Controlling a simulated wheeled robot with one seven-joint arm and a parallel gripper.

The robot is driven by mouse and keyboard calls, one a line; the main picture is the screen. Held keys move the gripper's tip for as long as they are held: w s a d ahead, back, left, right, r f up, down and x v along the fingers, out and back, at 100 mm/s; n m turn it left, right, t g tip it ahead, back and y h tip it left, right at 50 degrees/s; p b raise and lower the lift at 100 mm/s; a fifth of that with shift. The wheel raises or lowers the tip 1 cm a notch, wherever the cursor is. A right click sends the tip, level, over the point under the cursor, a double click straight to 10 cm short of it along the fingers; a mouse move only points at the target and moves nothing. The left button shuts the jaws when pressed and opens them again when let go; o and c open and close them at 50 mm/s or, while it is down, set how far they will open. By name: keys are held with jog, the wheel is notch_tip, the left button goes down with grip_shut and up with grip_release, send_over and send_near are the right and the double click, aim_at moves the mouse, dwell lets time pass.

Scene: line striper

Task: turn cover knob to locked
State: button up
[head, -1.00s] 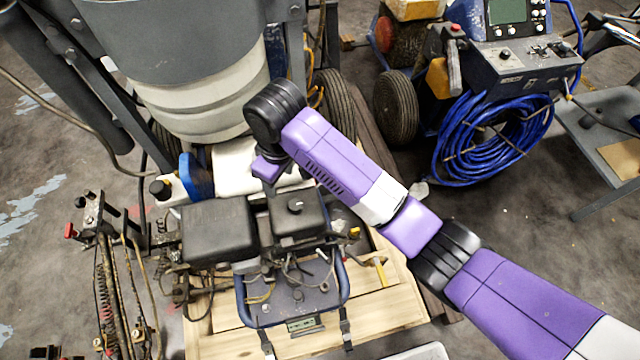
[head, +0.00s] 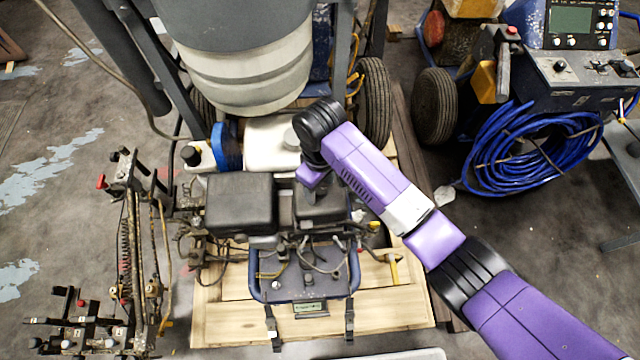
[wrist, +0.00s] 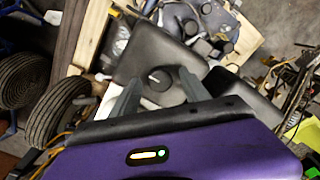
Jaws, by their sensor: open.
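The cover is a black box (head: 322,212) on the engine, and it also shows in the wrist view (wrist: 143,56). Its knob (wrist: 160,78) is round and black with a short pale mark, seen in the wrist view. In the head view my gripper hides the knob. My gripper (wrist: 160,75) is open, its two grey fingers apart on either side of the knob in the picture. I cannot tell how far the fingertips are above the cover or whether they touch it. No locked or unlocked labels can be read.
A second black box (head: 240,202) stands left of the cover. A white tank (head: 270,143) lies behind, below a big grey drum (head: 240,60). A wooden pallet (head: 380,310) is underneath. Coiled blue hose (head: 515,150) lies at the right, and a lever frame (head: 135,250) at the left.

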jog(key=shift+c, duration=0.2)
grip_shut()
jog(key=shift+r+n+p, duration=0.1)
jog(key=shift+n+p, duration=0.2)
jog(key=shift+n, duration=0.1)
jog(key=n+p, duration=0.1)
jog(key=n, duration=0.1)
jog(key=shift+n+p, duration=0.4)
jog(key=n+p, duration=0.2)
jog(key=n, duration=0.3)
jog(key=n+p, duration=0.1)
jog(key=n, duration=0.4)
jog(key=shift+p, duration=0.3)
jog(key=n, duration=0.4)
jog(key=shift+p, duration=0.4)
jog(key=shift+n, duration=0.3)
